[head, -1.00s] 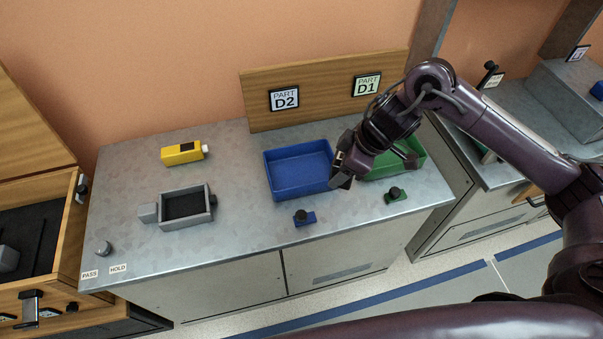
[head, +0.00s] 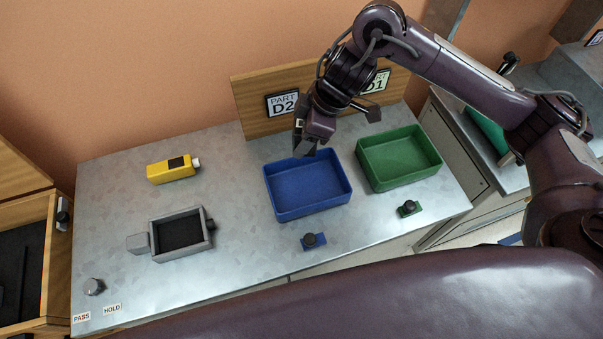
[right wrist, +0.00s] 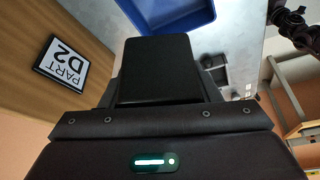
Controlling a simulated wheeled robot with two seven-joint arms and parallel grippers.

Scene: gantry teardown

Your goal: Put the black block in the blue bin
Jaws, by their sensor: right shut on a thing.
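The black block (right wrist: 155,68) is in the right wrist view, held between the fingers of my right gripper (head: 304,150). In the head view that gripper is over the back edge of the blue bin (head: 312,209), and the block is hard to tell apart from the dark fingers. The blue bin stands on the metal bench, and its visible floor is bare. It also shows beyond the block in the right wrist view (right wrist: 165,15). My left gripper is not in view.
A green bin (head: 400,158) stands right of the blue one. A wooden board (head: 250,107) with part labels rises behind them. A yellow device (head: 172,170) and a grey tray-like fixture (head: 180,254) sit to the left. Small knobs (head: 313,241) sit in front of the bins.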

